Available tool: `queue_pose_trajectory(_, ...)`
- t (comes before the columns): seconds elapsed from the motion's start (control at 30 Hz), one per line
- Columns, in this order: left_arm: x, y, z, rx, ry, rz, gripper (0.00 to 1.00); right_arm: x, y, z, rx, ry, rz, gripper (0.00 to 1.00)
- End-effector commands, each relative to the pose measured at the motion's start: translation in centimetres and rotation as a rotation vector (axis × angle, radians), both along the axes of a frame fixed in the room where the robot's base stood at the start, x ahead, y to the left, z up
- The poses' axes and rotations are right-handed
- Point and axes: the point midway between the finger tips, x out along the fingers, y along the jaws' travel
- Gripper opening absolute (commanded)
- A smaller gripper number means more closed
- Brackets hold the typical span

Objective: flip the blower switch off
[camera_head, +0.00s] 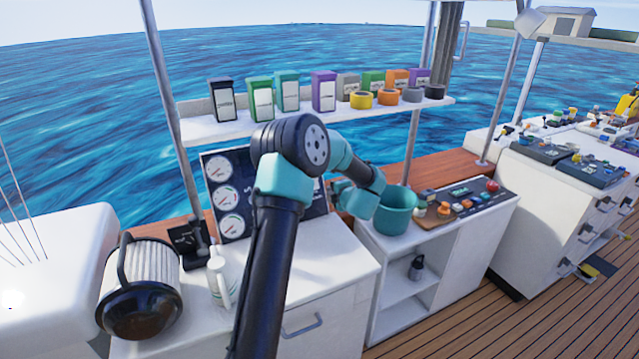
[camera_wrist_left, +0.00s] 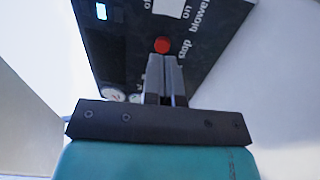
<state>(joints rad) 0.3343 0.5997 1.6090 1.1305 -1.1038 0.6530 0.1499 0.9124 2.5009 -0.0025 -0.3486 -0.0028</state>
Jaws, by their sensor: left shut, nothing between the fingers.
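A dark panel (camera_head: 241,170) with round white gauges stands upright at the back of the white counter, partly hidden behind my left arm. My left gripper (camera_wrist_left: 164,62) is shut and empty. Its fingertips are just below the red button in the picture; I cannot tell whether they touch. My right gripper is not in view.
A teal pot (camera_head: 396,214) stands close right of my left wrist. A shelf (camera_head: 215,133) of boxes and tape rolls runs above. Another control panel (camera_head: 465,205) lies at the right.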

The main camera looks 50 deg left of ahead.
Motion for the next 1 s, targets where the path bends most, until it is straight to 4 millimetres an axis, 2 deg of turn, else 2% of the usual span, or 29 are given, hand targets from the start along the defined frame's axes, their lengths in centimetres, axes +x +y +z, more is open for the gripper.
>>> queue_pose_trajectory(0.27,0.5,1.7,-0.6,0.0,-0.001,0.001,0.0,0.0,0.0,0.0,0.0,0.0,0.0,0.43)
queue_pose_trajectory(0.8,3.1,9.8,-3.2,0.001,0.001,0.0,0.0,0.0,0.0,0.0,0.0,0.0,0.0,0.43)
queue_pose_trajectory(1.0,3.9,12.0,-4.0,0.0,0.001,-0.001,0.0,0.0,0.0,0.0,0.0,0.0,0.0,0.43)
